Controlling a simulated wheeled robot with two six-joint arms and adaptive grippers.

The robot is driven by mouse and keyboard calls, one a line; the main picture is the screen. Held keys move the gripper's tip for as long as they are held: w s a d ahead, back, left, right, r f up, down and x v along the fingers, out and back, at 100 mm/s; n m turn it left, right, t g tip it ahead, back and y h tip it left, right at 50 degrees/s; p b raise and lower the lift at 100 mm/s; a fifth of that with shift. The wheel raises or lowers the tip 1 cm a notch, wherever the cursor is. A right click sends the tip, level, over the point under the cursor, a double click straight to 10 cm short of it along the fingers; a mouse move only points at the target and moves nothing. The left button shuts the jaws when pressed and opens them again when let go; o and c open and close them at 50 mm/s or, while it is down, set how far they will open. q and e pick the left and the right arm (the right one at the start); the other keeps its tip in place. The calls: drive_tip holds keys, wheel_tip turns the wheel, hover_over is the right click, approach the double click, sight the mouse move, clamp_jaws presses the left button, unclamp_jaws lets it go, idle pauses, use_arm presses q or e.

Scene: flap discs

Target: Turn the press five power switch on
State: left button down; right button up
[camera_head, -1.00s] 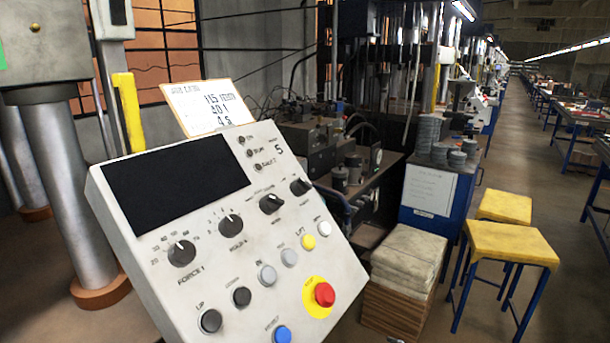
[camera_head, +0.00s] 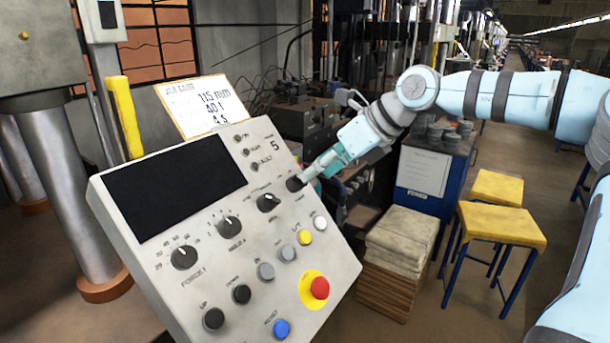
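The grey control panel (camera_head: 200,215) is marked with a 5 at its upper right and stands tilted, with a dark screen (camera_head: 175,187). A row of black rotary knobs crosses its middle. The rightmost black knob (camera_head: 294,184), in the place where a power switch label would sit, is too small to read. My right gripper (camera_head: 305,175) reaches in from the right, with its fingertips at or just beside this knob. I cannot tell whether they touch it or whether the fingers are apart. My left gripper is not in view.
A red emergency button (camera_head: 319,288) on a yellow ring, a blue button (camera_head: 282,328) and several small buttons sit lower on the panel. A paper card (camera_head: 205,105) stands behind its top edge. Stacked sheets (camera_head: 398,245) and yellow stools (camera_head: 500,224) stand to the right.

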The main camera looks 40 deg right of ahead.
sight(297, 183)
drive_tip(key=x, duration=0.2)
drive_tip(key=a+x, duration=0.1)
drive_tip(key=x, duration=0.1)
drive_tip(key=shift+w+p, duration=0.2)
drive_tip(key=shift+p, duration=0.15)
drive_tip(key=shift+w+f, duration=0.15)
drive_tip(key=shift+f, duration=0.05)
drive_tip(key=shift+d+f, duration=0.1)
drive_tip(key=shift+d, duration=0.05)
drive_tip(key=shift+c, duration=0.4)
clamp_jaws()
